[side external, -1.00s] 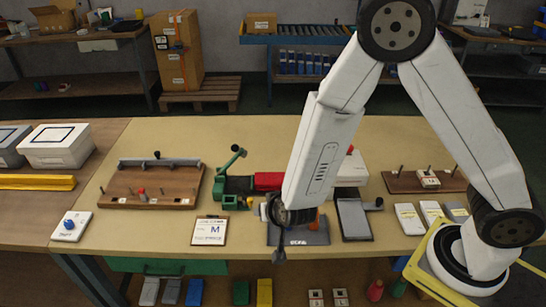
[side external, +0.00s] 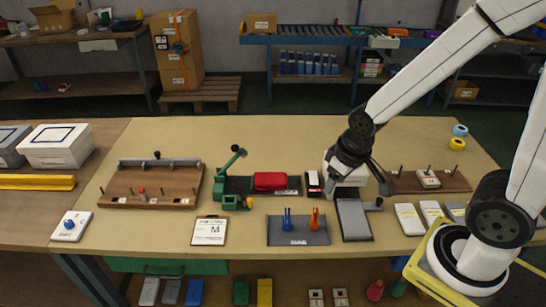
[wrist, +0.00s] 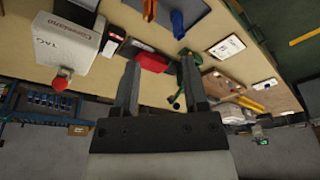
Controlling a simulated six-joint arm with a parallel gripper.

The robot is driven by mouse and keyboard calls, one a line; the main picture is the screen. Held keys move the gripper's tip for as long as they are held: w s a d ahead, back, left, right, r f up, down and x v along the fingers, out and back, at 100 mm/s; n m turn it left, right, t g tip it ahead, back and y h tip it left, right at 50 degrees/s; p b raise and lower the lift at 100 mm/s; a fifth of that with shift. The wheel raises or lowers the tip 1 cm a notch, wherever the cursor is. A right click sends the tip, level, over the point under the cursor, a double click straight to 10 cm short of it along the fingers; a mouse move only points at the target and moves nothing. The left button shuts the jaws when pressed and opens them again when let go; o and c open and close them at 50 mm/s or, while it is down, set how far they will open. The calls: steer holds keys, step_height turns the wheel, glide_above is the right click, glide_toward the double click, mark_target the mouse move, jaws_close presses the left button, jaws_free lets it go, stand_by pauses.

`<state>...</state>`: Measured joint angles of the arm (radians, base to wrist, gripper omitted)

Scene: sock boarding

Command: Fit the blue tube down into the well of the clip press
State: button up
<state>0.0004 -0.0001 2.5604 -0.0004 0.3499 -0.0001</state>
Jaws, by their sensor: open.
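My gripper (side external: 384,187) hangs at the right side of a white machine (side external: 346,181) and covers part of it. In the wrist view its two fingers (wrist: 159,65) are apart with nothing between them. That view shows the white machine (wrist: 68,38) at the left, with a red button. A green lever press (side external: 231,185) stands left of a red block (side external: 270,181). I cannot tell which device is the clip press. A blue upright piece (side external: 286,218) stands on a grey mat; it also shows in the wrist view (wrist: 178,25). I cannot tell whether it is the tube.
An orange piece (side external: 314,216) stands beside the blue one on the grey mat (side external: 298,238). A grey panel (side external: 354,220) lies to the right. Blue (side external: 460,130) and yellow (side external: 457,143) rings lie at the back right. A wooden board (side external: 125,186) is at the left.

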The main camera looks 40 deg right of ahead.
steer(key=shift+o, duration=0.9)
steer(key=n+g, duration=0.2)
steer(key=n, duration=0.6)
glide_above(287, 210)
steer(key=f, duration=1)
steer(key=shift+s+d+f, duration=0.1)
steer(key=shift+s+f, duration=0.05)
steer(key=shift+s, duration=0.1)
steer(key=shift+w+f+n+g, duration=0.25)
steer(key=shift+f+n+g, duration=0.05)
steer(key=shift+f+n, duration=0.2)
steer(key=shift+f, duration=0.1)
